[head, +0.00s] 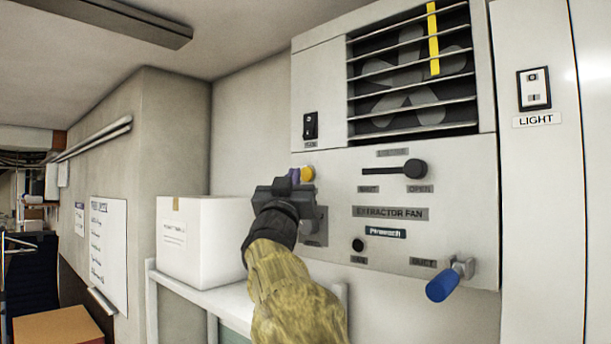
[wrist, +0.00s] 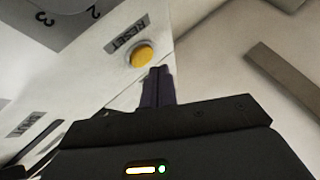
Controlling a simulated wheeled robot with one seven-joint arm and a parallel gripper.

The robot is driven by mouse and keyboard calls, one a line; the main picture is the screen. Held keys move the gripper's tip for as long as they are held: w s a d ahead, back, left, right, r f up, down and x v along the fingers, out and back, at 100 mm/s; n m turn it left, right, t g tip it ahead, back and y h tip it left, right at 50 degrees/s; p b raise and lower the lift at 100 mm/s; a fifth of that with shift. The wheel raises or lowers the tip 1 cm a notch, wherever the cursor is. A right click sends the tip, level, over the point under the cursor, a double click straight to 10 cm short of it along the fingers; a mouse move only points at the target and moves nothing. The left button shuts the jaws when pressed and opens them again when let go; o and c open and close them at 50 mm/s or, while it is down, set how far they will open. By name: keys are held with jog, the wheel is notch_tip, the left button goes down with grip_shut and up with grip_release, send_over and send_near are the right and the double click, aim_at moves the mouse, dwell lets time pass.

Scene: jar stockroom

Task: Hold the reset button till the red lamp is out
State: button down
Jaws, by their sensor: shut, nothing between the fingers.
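The yellow reset button (head: 308,173) sits on the pale front panel of the extractor fan unit (head: 340,190). In the wrist view the button (wrist: 142,54) is beside its RESET label (wrist: 127,33). My gripper (head: 294,176) is shut and empty, its dark purple fingertips just left of the button in the head view. In the wrist view the fingertips (wrist: 159,72) are close to the button's edge; I cannot tell whether they touch it. No red lamp can be made out; my gripper and arm cover part of the panel's left side.
The panel also has a black rocker switch (head: 310,126), a black slider knob (head: 415,169), a small black knob (head: 358,245) and a blue-handled lever (head: 443,285) that sticks out. A white box (head: 200,238) stands on a shelf at left. A light switch (head: 534,89) is at right.

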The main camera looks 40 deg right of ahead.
jog(key=a, duration=0.4)
jog(key=shift+s+a, duration=0.2)
jog(key=shift+a, duration=0.1)
dwell(0.7)
